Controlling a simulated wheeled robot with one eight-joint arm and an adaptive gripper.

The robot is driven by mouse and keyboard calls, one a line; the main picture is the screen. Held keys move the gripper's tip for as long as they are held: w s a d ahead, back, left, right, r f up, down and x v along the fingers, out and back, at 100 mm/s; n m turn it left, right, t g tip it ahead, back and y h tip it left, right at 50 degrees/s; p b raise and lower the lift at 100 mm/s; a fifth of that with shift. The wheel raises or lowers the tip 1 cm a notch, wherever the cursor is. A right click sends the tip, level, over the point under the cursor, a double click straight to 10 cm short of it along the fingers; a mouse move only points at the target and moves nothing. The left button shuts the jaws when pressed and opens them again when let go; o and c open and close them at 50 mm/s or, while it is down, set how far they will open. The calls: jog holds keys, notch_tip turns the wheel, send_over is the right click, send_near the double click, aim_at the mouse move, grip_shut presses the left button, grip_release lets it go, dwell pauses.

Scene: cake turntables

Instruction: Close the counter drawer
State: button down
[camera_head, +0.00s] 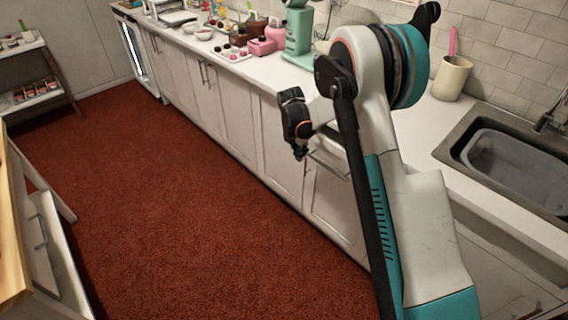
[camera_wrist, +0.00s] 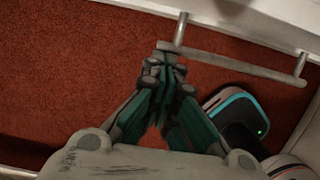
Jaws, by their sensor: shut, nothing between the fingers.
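The counter drawer (camera_head: 336,146) is in the white counter run, partly hidden behind my arm in the head view. It seems to stand out a little from the cabinet face, but how far I cannot tell. Its bar handle (camera_head: 328,166) is on its front; the handle also crosses the upper part of the wrist view (camera_wrist: 240,64). My gripper (camera_head: 300,152) is in front of the counter, to the left of the drawer in the head view. In the wrist view its fingers (camera_wrist: 166,55) are together and empty, close to the handle's left end. Contact cannot be told.
The white counter (camera_head: 425,125) holds a beige pot (camera_head: 451,78), a mint-green mixer (camera_head: 298,32) and a sink (camera_head: 510,160). A wood-topped unit (camera_head: 12,240) with a handled front stands at left. The red floor (camera_head: 170,180) between is clear.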

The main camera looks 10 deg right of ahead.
aim_at(321, 139)
jog(key=w+d, duration=0.2)
jog(key=d, duration=0.1)
jog(key=w+d, duration=0.2)
jog(key=d, duration=0.1)
jog(key=w+d, duration=0.2)
jog(key=d, duration=0.1)
